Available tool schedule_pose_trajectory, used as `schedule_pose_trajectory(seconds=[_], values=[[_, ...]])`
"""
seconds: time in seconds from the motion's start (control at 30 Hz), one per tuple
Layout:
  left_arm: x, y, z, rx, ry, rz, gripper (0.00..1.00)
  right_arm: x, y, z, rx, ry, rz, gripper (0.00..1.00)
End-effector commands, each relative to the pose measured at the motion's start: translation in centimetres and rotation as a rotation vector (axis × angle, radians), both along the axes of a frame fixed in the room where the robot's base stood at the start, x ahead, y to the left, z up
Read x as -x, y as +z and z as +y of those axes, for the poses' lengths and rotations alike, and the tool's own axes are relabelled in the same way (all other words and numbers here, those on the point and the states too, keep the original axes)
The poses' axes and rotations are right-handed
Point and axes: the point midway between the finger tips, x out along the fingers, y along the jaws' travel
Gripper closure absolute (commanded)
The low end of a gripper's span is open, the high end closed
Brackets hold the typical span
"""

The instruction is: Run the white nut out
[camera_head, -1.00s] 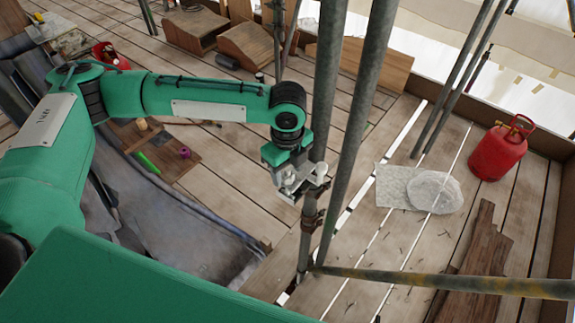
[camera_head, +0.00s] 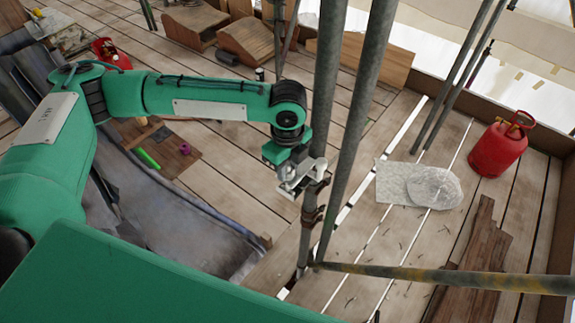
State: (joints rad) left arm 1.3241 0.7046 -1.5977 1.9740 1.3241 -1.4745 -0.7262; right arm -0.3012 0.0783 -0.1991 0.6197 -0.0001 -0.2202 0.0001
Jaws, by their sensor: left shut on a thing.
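My left gripper (camera_head: 312,184) reaches down from the green arm to the near scaffold pole (camera_head: 325,95). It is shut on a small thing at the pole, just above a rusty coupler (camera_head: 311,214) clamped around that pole. The thing between its jaws is too small and too covered to make out. I cannot pick out the white nut; the pale metal there may be jaw or nut. My right gripper is out of view.
A second pole (camera_head: 362,110) slants close beside the gripper, and a rusty yellow-grey tube (camera_head: 440,280) crosses low at right.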

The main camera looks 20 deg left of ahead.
Motion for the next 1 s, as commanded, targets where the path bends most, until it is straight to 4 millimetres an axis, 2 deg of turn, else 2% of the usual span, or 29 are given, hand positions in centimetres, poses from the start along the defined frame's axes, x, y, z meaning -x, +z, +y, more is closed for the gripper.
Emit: schedule_pose_trajectory(seconds=[0.27,1.0], values=[[0.01,-0.01,-0.04,0.002,0.201,0.000,0.94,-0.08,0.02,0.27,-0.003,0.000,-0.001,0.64],[0.02,0.03,-0.08,0.002,0.903,0.000,0.94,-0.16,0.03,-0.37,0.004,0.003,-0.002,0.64]])
